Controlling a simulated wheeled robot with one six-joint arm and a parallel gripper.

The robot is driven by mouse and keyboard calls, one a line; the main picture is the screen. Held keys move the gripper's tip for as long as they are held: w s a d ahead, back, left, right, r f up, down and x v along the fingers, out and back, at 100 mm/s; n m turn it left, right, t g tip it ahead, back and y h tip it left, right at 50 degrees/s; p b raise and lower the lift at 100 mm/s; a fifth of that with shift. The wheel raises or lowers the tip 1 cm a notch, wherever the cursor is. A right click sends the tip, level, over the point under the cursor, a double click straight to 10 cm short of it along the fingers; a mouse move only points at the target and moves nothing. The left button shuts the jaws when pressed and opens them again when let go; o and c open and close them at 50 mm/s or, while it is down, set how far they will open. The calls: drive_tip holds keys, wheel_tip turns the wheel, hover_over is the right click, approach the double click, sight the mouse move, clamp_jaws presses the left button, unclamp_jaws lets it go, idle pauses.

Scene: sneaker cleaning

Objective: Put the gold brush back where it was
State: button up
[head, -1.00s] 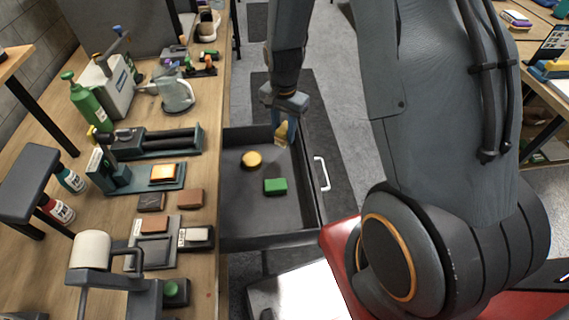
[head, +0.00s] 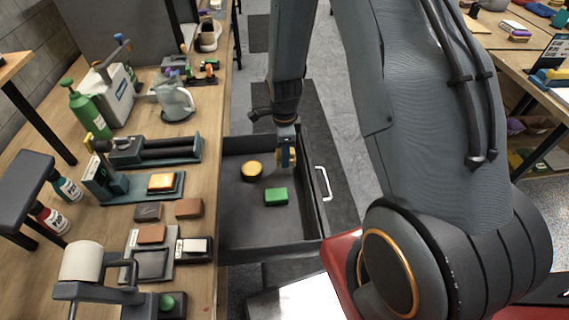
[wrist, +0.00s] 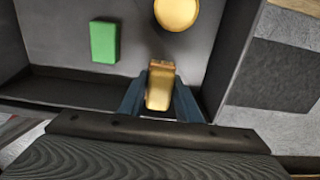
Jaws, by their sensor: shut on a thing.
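My gripper (head: 286,158) points down over the far right part of the open drawer (head: 265,231). It is shut on the gold brush (wrist: 160,86), which sits between its two blue fingers in the wrist view. In the head view the fingers and arm hide most of the brush. I cannot tell whether the brush touches the drawer floor. A round gold tin (head: 252,168) lies in the drawer to the left of the gripper, and it also shows in the wrist view (wrist: 176,12). A green block (head: 276,197) lies nearer, also in the wrist view (wrist: 104,42).
The drawer's right wall, with a white handle (head: 323,184), stands close beside my gripper. The drawer floor is bare around the tin and block.

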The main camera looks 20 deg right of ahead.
drive_tip(key=shift+f+p, duration=0.55)
drive_tip(key=shift+f, duration=1.85)
drive_tip(key=shift+f, duration=0.15)
drive_tip(key=o, duration=0.9)
